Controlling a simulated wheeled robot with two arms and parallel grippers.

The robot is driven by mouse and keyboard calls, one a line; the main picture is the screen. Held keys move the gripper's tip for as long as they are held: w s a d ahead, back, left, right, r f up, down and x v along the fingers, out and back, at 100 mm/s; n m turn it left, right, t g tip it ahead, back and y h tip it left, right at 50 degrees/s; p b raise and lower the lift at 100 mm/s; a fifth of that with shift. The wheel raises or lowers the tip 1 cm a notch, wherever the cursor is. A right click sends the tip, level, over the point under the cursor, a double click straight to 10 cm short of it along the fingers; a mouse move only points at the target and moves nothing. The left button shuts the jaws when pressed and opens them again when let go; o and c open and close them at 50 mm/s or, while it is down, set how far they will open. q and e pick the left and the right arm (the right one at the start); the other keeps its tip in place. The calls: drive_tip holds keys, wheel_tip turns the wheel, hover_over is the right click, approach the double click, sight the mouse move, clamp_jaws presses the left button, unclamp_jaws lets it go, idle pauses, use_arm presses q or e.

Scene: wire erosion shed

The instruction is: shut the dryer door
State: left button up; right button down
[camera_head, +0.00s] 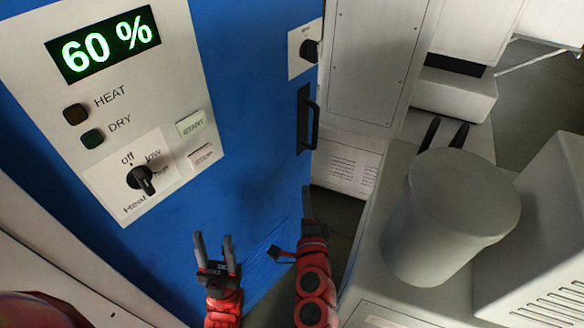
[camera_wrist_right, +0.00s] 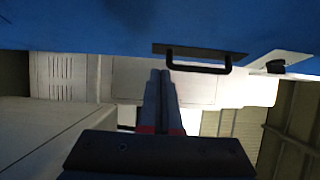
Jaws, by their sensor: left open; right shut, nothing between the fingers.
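The blue dryer door (camera_head: 250,110) fills the left and middle of the head view. Its black bar handle (camera_head: 309,120) is near its right edge, and the handle also shows in the right wrist view (camera_wrist_right: 200,68). I cannot tell how far the door stands from its frame. My left gripper (camera_head: 213,240) is open and empty in front of the lower part of the blue face. My right gripper (camera_head: 306,190) is shut and empty below the handle, by the door's right edge. In the right wrist view its closed fingers (camera_wrist_right: 160,75) point toward the handle's left end, apparently apart from it.
A white control panel (camera_head: 190,85) with a 60 % display is on the blue face. A black knob (camera_head: 309,50) sits above the handle. At right, a grey cylinder (camera_head: 450,215) stands on a pale surface close to my right arm. Pale cabinets stand behind.

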drive_tip(key=p, duration=0.1)
approach(291, 157)
drive_tip(key=w+d, duration=0.2)
drive_tip(key=w, duration=0.2)
drive_tip(key=shift+w+a+p, duration=0.25)
drive_tip(key=shift+w+a, duration=0.15)
drive_tip(key=shift+a, duration=0.35)
drive_tip(key=shift+w+a+p, duration=0.2)
drive_tip(key=shift+w+a, duration=0.25)
drive_tip(key=shift+a, duration=0.25)
